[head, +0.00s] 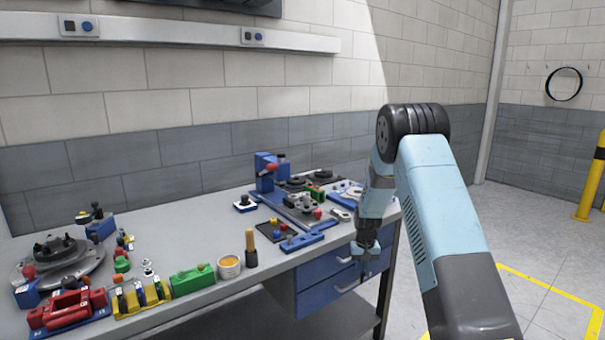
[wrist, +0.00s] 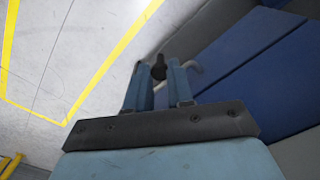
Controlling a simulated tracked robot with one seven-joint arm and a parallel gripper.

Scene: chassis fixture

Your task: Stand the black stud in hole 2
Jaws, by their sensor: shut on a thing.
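My gripper (head: 366,268) hangs in front of the bench's blue drawers, at the right end, in the head view. In the wrist view its two blue fingers (wrist: 158,84) are closed on a small dark piece, the black stud (wrist: 159,67), which sticks out past the fingertips. The stud is too small to make out in the head view. A blue fixture (head: 303,241) with round dark parts stands on the right part of the bench. I cannot tell which hole is hole 2.
The grey bench (head: 205,248) is crowded at both ends, with free top between. Drawer handles (head: 347,284) stick out near my gripper.

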